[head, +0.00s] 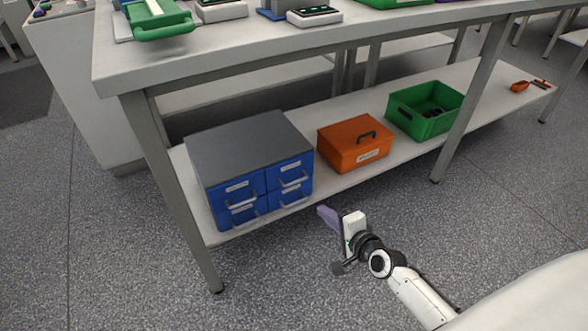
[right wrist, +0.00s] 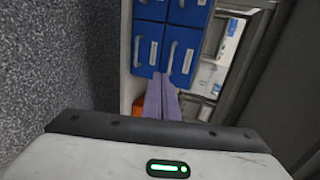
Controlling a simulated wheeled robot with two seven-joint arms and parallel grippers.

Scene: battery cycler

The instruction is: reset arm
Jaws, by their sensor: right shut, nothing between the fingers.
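My right gripper (head: 324,214) is in front of the bench's lower shelf, over the floor, at the lower middle of the head view. Its purple fingers are together with nothing between them. In the right wrist view the closed fingers (right wrist: 162,98) point toward the blue drawers. The gripper is apart from the cabinet and the shelf. My left gripper is not in the head view.
The lower shelf (head: 400,140) holds a blue drawer cabinet (head: 240,165) with a grey top, an orange toolbox (head: 350,148) and a green bin (head: 420,118). Devices stand on the bench top (head: 225,45). Bench legs (head: 172,190) rise beside the shelf. The grey floor (head: 290,275) in front is clear.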

